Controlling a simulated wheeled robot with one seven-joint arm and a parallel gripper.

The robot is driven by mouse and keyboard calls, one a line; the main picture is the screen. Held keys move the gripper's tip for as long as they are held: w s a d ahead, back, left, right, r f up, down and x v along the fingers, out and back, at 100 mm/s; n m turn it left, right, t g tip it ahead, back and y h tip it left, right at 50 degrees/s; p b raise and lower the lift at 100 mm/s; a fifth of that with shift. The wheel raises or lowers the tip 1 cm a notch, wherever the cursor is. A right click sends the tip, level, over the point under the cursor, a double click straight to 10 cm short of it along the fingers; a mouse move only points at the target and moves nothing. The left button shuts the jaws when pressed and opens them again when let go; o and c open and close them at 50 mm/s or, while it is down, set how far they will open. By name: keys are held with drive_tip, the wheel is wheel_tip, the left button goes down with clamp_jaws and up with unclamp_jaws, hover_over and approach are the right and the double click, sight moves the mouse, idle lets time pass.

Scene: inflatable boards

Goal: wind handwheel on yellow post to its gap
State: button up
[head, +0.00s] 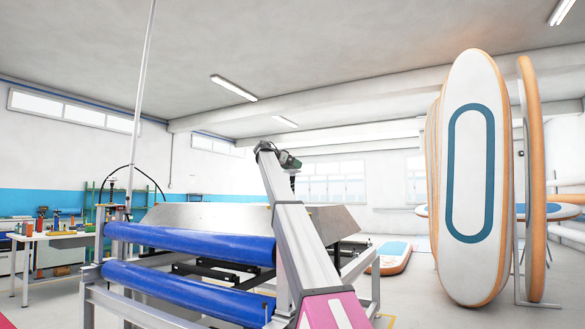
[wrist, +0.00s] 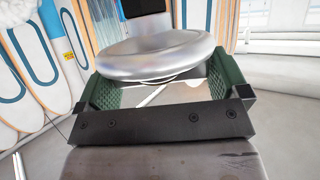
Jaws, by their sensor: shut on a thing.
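A smooth silver round wheel (wrist: 155,55), which I take to be the handwheel, fills the space between the fingers of my gripper (wrist: 164,80) in the wrist view. The green ribbed finger pads stand at its left and right sides, and the gripper is shut on it. The wheel's hub, any mark and any gap are not visible. No yellow post shows clearly in either view. In the head view my arm rises at the centre, and the handwheel cannot be made out there.
Blue rollers (head: 190,243) on a metal frame stand close in front, left of my arm. A workbench (head: 55,238) with coloured items is at the far left. Tall boards (head: 476,185) stand at the right, and one board (head: 393,257) lies flat on the floor.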

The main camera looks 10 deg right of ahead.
drive_tip(key=n+t+y, duration=0.1)
drive_tip(key=n+t, duration=0.1)
drive_tip(key=n+t+y, duration=0.1)
drive_tip(key=n+t, duration=0.1)
drive_tip(key=shift+s+d+f+y, duration=0.1)
drive_tip(key=shift+s+y, duration=0.1)
drive_tip(key=shift+y, duration=0.2)
drive_tip(key=n+t+y, duration=0.2)
drive_tip(key=n, duration=0.1)
drive_tip(key=n+t+y, duration=0.1)
drive_tip(key=n+y, duration=0.1)
drive_tip(key=y, duration=0.1)
drive_tip(key=shift+f+n+t, duration=0.15)
drive_tip(key=shift+n+t, duration=0.25)
drive_tip(key=shift+y, duration=0.3)
drive_tip(key=shift+w, duration=0.1)
drive_tip(key=o, duration=0.6)
drive_tip(key=shift+r, duration=0.2)
